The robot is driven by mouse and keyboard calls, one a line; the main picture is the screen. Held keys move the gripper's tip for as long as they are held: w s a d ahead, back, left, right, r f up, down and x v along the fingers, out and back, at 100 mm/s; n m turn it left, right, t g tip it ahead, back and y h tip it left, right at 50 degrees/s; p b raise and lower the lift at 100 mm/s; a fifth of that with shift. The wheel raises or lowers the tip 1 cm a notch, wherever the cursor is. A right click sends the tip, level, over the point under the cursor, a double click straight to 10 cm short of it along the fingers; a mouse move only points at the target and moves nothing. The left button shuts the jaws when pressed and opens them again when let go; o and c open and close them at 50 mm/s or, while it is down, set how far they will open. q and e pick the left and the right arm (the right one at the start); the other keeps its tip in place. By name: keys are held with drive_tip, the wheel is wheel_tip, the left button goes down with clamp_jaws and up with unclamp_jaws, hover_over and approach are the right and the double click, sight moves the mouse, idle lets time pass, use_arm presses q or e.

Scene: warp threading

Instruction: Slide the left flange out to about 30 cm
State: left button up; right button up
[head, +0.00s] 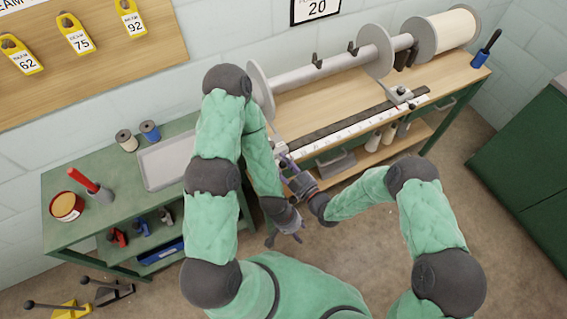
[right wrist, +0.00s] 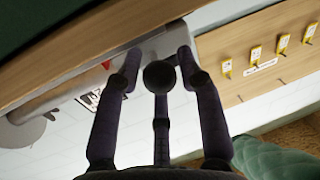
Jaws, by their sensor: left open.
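The left flange (head: 259,92) is a pale disc at the left end of the grey beam tube (head: 327,68), above the wooden bench. My left gripper (head: 298,233) is open and empty, low in front of the bench, below the right one.
Another flange (head: 377,48) stands farther right on the beam. A stop with a dark knob (head: 400,93) sits on the rail's right part. A green table (head: 84,225) with a grey tray (head: 166,163) stands at left.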

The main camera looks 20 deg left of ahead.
wheel_tip(320, 180, up, 10)
idle(0.7)
idle(0.4)
drive_tip(key=w+d+f+m+g+h, duration=0.1)
drive_tip(key=d+f+m+h, duration=0.85)
drive_tip(key=d+f, duration=0.85)
drive_tip(key=s+d+f+m+g+h, duration=0.1)
drive_tip(key=s+d+f+m+g, duration=0.2)
drive_tip(key=s+d, duration=0.3)
drive_tip(key=s+d+f+m+g+h, duration=0.1)
drive_tip(key=s+d+f+m+g, duration=0.2)
drive_tip(key=s+d, duration=0.4)
drive_tip(key=s+m, duration=0.1)
drive_tip(key=s, duration=0.2)
drive_tip(key=shift+s+d+m+g, duration=0.15)
drive_tip(key=shift+d+m+g, duration=0.15)
drive_tip(key=shift+m+g, duration=0.1)
drive_tip(key=shift+f+h, duration=0.1)
drive_tip(key=shift+h, duration=0.15)
